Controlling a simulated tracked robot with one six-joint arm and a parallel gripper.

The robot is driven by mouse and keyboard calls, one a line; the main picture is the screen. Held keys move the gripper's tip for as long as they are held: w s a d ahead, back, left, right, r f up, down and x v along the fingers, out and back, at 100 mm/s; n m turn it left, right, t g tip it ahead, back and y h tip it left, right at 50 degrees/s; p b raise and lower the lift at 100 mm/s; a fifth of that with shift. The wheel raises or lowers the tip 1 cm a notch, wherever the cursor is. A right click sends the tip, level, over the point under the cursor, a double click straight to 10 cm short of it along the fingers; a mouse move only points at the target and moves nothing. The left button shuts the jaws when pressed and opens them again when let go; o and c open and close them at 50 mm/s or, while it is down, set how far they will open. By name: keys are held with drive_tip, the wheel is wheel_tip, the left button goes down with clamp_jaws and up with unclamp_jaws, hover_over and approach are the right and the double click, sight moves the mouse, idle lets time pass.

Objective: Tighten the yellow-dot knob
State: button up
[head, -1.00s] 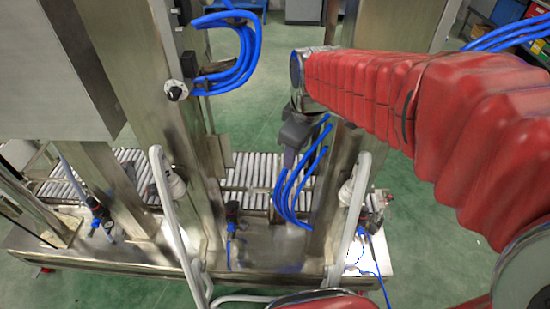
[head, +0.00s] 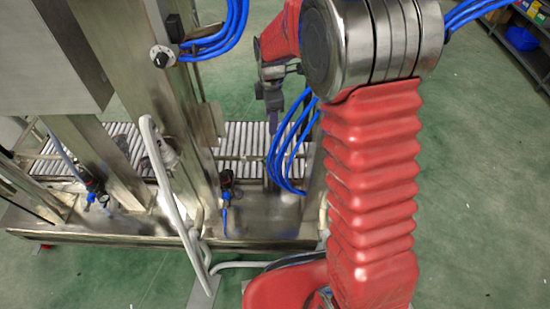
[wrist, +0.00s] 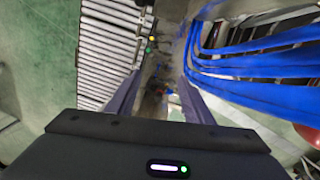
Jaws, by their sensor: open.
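In the wrist view a small yellow dot (wrist: 152,38) shows beside the rollers, above a green dot (wrist: 148,49). They are too small and blurred for me to tell the knob's shape. My gripper (wrist: 158,88) is open, its two dark fingers apart with nothing clearly held between them. The dots lie beyond the fingertips. In the head view my dark gripper (head: 273,108) points down above the machine base, beside the blue hoses, partly hidden by my arm. I cannot pick out the yellow dot in the head view.
Blue hoses (wrist: 255,60) run close on the right of my gripper in the wrist view. A roller conveyor (head: 245,140) lies behind the steel posts (head: 150,90). A round dial (head: 162,56) sits on one post. A white curved rail (head: 170,190) stands in front.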

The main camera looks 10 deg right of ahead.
sight(275, 161)
drive_tip(key=w+d+f+n, duration=0.1)
drive_tip(key=w+f, duration=0.2)
drive_tip(key=f, duration=0.5)
drive_tip(key=w+d+f+n+g, duration=0.1)
drive_tip(key=w+d+f+n, duration=0.1)
drive_tip(key=f, duration=0.6)
drive_tip(key=shift+w+f, duration=0.3)
drive_tip(key=shift+w, duration=0.4)
wheel_tip(275, 161, down, 14)
drive_tip(key=shift+r, duration=0.1)
drive_tip(key=shift+c, duration=0.5)
drive_tip(key=shift+a, duration=0.1)
drive_tip(key=c, duration=0.9)
